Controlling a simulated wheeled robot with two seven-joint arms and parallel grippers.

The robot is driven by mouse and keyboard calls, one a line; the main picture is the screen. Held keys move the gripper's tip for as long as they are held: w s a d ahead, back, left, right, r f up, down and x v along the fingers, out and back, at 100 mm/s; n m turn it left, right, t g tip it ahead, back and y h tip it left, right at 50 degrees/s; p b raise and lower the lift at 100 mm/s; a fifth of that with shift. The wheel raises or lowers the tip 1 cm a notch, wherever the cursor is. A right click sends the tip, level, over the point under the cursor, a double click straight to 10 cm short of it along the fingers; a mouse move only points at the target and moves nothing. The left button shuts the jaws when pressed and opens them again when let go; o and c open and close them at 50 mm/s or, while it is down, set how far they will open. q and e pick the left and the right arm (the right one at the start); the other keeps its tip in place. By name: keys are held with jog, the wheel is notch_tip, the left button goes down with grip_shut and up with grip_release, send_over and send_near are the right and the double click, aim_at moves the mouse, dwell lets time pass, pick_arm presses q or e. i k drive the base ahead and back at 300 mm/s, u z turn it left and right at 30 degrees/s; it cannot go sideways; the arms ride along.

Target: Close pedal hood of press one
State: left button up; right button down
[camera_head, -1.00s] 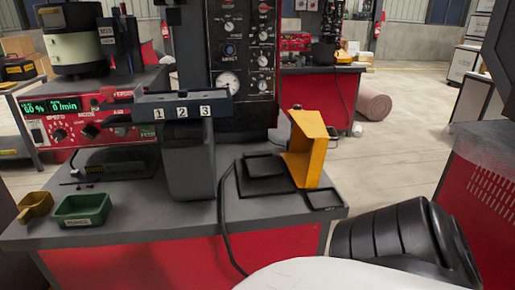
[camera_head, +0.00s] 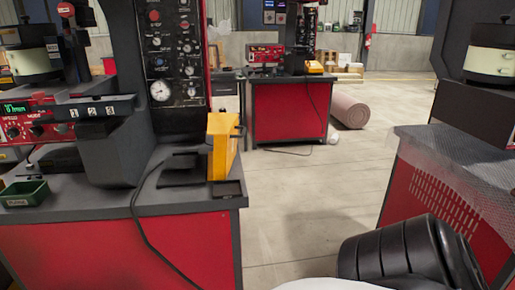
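A yellow pedal hood (camera_head: 222,146) stands tipped up on edge at the right end of the near red-and-grey bench. The flat black pedal base (camera_head: 183,178) lies uncovered to its left, so this hood is open. The near press (camera_head: 176,52) rises behind it with a gauge and knobs. A second, smaller yellow hood (camera_head: 314,67) sits low on the far bench. I read no press number. Neither of my grippers is in view.
The near bench (camera_head: 120,207) has a cable hanging down its front and a green tray (camera_head: 24,193) at left. A red cabinet with a mesh top (camera_head: 455,170) stands at right. The concrete floor (camera_head: 315,190) between them is clear. A rolled mat (camera_head: 350,112) lies farther back.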

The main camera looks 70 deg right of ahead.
aim_at(224, 127)
jog(key=z, duration=1.85)
jog(key=i, duration=0.5)
jog(key=z, duration=0.05)
jog(key=k, duration=0.6)
jog(key=u, duration=0.05)
